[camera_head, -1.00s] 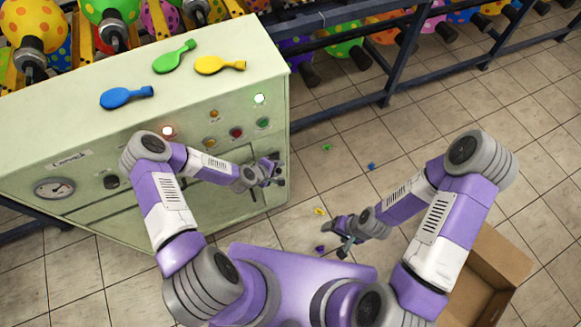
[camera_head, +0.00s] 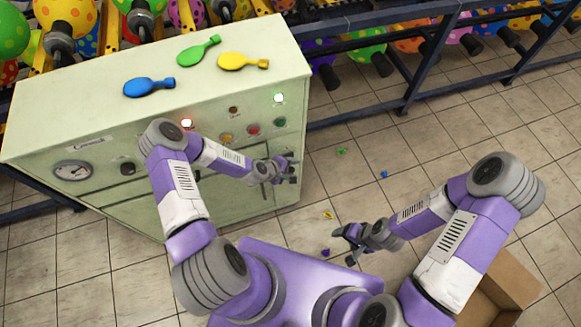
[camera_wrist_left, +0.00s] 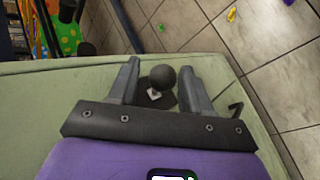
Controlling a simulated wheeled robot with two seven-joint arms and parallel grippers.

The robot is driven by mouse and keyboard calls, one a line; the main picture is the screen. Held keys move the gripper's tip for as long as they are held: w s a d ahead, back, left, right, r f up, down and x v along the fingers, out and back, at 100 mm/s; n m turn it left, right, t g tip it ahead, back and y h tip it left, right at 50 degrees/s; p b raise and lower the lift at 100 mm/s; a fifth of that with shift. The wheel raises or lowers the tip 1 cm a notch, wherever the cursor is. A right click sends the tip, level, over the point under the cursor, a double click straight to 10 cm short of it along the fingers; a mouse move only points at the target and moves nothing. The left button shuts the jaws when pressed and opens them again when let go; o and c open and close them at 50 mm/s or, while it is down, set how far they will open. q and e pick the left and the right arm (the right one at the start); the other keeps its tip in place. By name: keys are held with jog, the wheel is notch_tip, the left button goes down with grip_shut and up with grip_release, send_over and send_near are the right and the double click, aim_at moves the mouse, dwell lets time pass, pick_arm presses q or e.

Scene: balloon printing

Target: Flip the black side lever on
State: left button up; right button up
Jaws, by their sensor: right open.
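The black side lever, with a round ball knob (camera_wrist_left: 163,77) on a dark base, shows in the left wrist view. It sits on the pale green machine (camera_head: 60,120). My left gripper (camera_head: 289,169) is at the machine's right side in the head view. In the left wrist view its fingers (camera_wrist_left: 160,86) are open, one on each side of the knob, with visible gaps. Whether they touch the lever lower down cannot be told. In the head view the lever is hidden by the gripper or too small to make out. My right gripper (camera_head: 352,237) is open and empty above the floor.
Blue (camera_head: 148,87), green (camera_head: 198,50) and yellow (camera_head: 242,61) flat balloons lie on the machine top. A red-white light (camera_head: 186,123) and a green-white light (camera_head: 279,98) glow. A cardboard box (camera_head: 515,280) stands at right. Dark rails (camera_head: 400,25) run behind.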

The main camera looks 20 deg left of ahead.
pick_arm(q)
jog(key=p+v, duration=0.1)
jog(key=v, duration=0.6)
jog(key=shift+r+p, duration=0.25)
jog(key=shift+p, duration=0.1)
jog(key=shift+s+a, duration=0.1)
